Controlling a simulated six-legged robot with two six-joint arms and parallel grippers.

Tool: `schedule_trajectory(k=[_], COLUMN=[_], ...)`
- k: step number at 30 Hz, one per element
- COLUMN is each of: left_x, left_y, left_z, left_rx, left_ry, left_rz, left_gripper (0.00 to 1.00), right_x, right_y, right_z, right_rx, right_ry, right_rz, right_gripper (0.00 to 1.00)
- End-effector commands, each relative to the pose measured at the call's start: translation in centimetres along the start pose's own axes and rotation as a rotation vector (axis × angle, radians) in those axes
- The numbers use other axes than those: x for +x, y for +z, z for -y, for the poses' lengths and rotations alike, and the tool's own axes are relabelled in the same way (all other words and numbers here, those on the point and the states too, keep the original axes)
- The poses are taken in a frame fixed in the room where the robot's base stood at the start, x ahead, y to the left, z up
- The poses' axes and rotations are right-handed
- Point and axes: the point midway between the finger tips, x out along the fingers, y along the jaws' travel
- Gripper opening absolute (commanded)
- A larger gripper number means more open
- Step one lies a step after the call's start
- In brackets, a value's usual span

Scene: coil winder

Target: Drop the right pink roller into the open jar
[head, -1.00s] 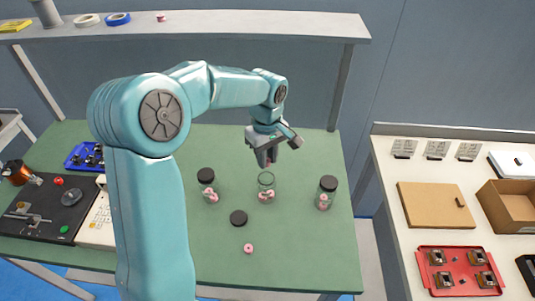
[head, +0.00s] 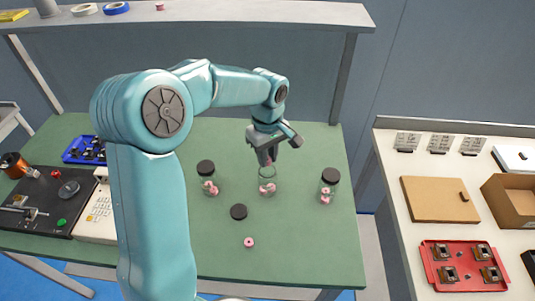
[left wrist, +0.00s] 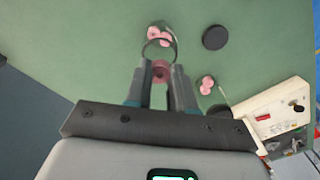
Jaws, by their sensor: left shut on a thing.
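My left gripper (head: 267,160) is shut on a pink roller (left wrist: 160,73), seen between the fingertips in the left wrist view. It points down just above the mouth of the open jar (head: 267,182). The jar is clear glass, upright, without a lid, with pink rollers at its bottom; its rim (left wrist: 158,46) shows just beyond the fingertips in the left wrist view. The roller seems above the rim; the exact gap is hard to tell. Another pink roller (head: 249,242) lies on the green table in front. My right gripper is not in view.
Lidded jars with pink rollers stand left (head: 208,186) and right (head: 327,192) of the open jar. A black lid (head: 238,212) lies in front on the green table (head: 300,250). A control panel (head: 45,205) and a blue tray (head: 82,150) are at the left.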

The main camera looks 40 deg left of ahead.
Motion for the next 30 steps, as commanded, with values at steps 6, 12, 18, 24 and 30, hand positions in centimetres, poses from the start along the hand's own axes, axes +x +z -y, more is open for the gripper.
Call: schedule_trajectory(k=[6, 12, 18, 24, 30], left_x=[0.9, 1.5, 2.0, 2.1, 2.1], left_y=[0.0, 0.0, 0.0, 0.0, 0.0], left_z=[0.0, 0.0, 0.0, 0.0, 0.0], left_rx=[0.000, 0.000, 0.000, 0.000, 0.000], left_ry=[0.000, 0.000, 0.000, 0.000, 0.000], left_rz=[0.000, 0.000, 0.000, 0.000, 0.000], left_gripper=[0.00, 0.00, 0.00, 0.00, 0.46], right_x=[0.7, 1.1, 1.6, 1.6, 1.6], right_y=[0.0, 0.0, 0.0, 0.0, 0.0], right_z=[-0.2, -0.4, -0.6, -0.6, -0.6], right_rx=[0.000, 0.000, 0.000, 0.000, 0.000], right_ry=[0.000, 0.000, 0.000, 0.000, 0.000], right_rz=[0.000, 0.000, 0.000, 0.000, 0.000], right_gripper=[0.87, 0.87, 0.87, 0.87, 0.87])
